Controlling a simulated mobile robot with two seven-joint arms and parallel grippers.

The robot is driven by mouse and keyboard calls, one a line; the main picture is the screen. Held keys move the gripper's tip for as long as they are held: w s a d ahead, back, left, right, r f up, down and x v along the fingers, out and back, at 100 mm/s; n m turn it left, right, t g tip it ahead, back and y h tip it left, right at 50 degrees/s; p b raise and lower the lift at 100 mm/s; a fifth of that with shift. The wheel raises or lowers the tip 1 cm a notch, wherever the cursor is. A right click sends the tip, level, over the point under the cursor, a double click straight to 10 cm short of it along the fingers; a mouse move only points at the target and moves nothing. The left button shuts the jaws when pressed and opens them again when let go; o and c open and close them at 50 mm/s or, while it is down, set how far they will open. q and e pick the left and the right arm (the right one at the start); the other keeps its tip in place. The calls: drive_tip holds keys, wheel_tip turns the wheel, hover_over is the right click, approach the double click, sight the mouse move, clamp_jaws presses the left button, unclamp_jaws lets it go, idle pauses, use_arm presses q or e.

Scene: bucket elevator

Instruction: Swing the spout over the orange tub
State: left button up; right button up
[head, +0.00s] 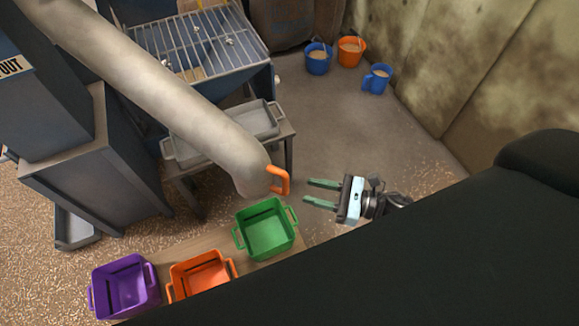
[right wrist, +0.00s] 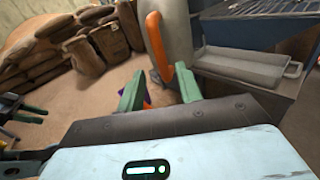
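The spout (head: 170,85) is a thick grey pipe slanting from upper left down to a mouth with an orange handle (head: 280,180). Its mouth hangs by the green tub (head: 266,230). The orange tub (head: 200,274) sits left of the green tub, partly cut off by a dark shape in front. My right gripper (head: 322,193) is open and empty, just right of the handle, with its green fingers pointing at it. In the right wrist view the handle (right wrist: 156,45) stands ahead, between and beyond the fingertips (right wrist: 160,88).
A purple tub (head: 124,286) stands left of the orange tub on a wooden board. A grey tray (head: 235,125) rests on a stand behind the spout. Blue and orange buckets (head: 351,50) stand at the back. Floor to the right is open.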

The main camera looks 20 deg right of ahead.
sight(286, 184)
drive_tip(key=shift+n, duration=0.3)
drive_tip(key=p+x, duration=0.1)
drive_tip(key=x, duration=0.7)
drive_tip(key=shift+r, duration=0.1)
clamp_jaws()
